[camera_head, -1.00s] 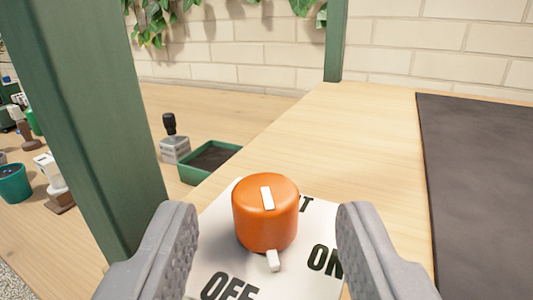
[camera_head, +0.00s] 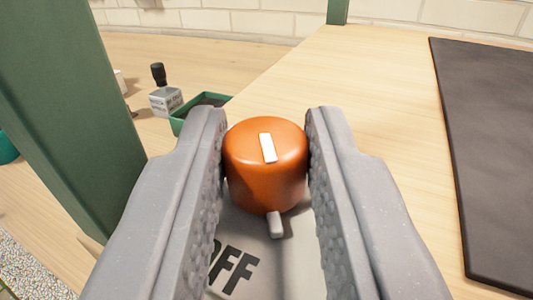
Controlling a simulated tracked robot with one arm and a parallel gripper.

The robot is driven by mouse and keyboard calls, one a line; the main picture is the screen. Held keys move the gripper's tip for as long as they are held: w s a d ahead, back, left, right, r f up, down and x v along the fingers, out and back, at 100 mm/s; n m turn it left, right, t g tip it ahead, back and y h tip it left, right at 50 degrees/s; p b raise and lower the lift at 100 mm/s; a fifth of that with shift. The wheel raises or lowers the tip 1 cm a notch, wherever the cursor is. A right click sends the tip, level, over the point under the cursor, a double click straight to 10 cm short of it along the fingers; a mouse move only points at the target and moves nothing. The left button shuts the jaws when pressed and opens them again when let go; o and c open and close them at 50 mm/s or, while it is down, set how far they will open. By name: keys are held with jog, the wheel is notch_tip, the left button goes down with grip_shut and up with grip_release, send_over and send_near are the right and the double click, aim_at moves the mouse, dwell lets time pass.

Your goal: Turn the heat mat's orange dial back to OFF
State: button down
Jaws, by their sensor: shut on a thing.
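The orange dial (camera_head: 265,184) stands upright on a pale plate (camera_head: 275,262) near the middle of the view. A white mark (camera_head: 268,148) on its top runs nearly up and down in the picture, leaning slightly left at its far end. A small pale peg (camera_head: 276,225) sits at the dial's near side. Part of the OFF label (camera_head: 234,268) shows at lower left of the dial; the ON label is hidden behind my gripper. My gripper (camera_head: 265,150) is shut on the dial, one finger against each side.
A dark mat (camera_head: 490,150) lies on the wooden bench (camera_head: 350,80) to the right. A green post (camera_head: 70,120) rises close at left. A green tray (camera_head: 192,118) and a black-handled block (camera_head: 164,97) stand beyond it. A brick wall is behind.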

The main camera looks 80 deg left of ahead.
jog(key=shift+t, duration=0.3)
jog(key=m+t+b, duration=0.1)
jog(key=m+t+h+b, duration=0.1)
jog(key=t, duration=0.1)
jog(key=shift+s+a+f+m+h, duration=0.1)
jog(key=shift+s+a+m+h, duration=0.05)
jog(key=shift+s+m+h, duration=0.15)
jog(key=m+t+h+b, duration=0.2)
jog(key=t+b, duration=0.1)
jog(key=shift+s+m+t+b, duration=0.1)
jog(key=shift+m+t+b, duration=0.2)
jog(key=shift+t+b, duration=0.1)
jog(key=shift+h, duration=0.3)
jog(key=c, duration=1.2)
grip_release()
jog(key=shift+p, duration=0.45)
